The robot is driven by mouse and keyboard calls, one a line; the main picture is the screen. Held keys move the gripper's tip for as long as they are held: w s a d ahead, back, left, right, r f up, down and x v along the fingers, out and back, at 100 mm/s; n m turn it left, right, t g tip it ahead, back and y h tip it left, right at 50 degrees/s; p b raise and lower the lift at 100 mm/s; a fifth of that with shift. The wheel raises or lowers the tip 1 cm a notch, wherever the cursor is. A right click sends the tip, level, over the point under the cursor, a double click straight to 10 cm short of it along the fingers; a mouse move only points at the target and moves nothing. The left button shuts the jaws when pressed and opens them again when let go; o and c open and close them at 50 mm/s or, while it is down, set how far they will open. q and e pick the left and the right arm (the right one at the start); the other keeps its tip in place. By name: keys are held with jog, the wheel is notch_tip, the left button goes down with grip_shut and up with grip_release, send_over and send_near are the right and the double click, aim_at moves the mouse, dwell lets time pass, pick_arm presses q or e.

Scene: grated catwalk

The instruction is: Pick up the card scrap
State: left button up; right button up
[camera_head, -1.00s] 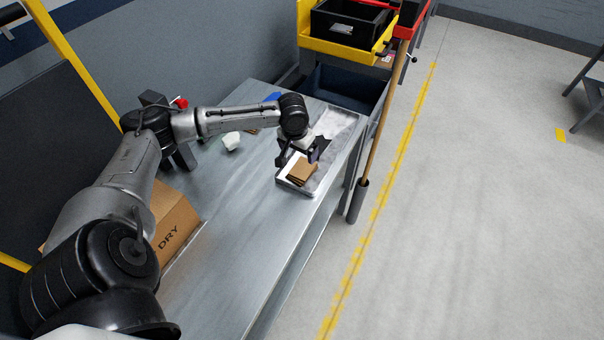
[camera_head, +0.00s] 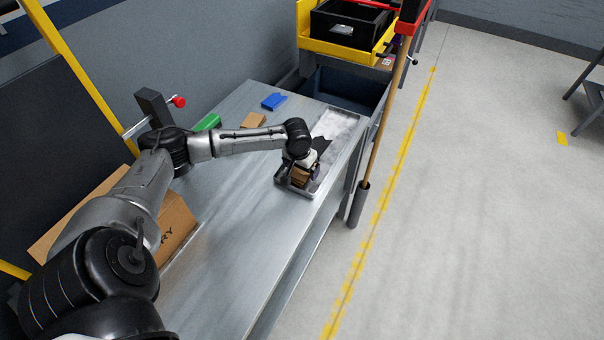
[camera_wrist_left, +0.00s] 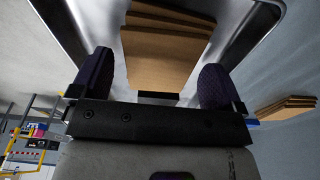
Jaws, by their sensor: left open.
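The card scrap (camera_head: 299,176) is a small stack of brown card in the near end of a shallow metal tray (camera_head: 342,122). My left gripper (camera_head: 298,168) is right over it and hides part of it. In the left wrist view the card scrap (camera_wrist_left: 165,50) shows between and beyond the two dark fingers (camera_wrist_left: 158,85). The fingers are apart, with a gap to the card's edges on both sides; I cannot tell how far above the card they are. My right gripper is out of view.
Behind the arm on the metal table (camera_head: 240,205) lie a second brown card stack (camera_head: 253,120), a blue item (camera_head: 273,101) and a green item (camera_head: 207,122). A cardboard box (camera_head: 177,228) stands near left. A wooden handle (camera_head: 385,110) rises beside the table's right edge.

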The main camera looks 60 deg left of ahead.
pick_arm(q)
jog(key=shift+f, duration=0.35)
jog(key=shift+c, duration=0.4)
jog(key=c, duration=0.9)
jog(key=shift+r, duration=0.1)
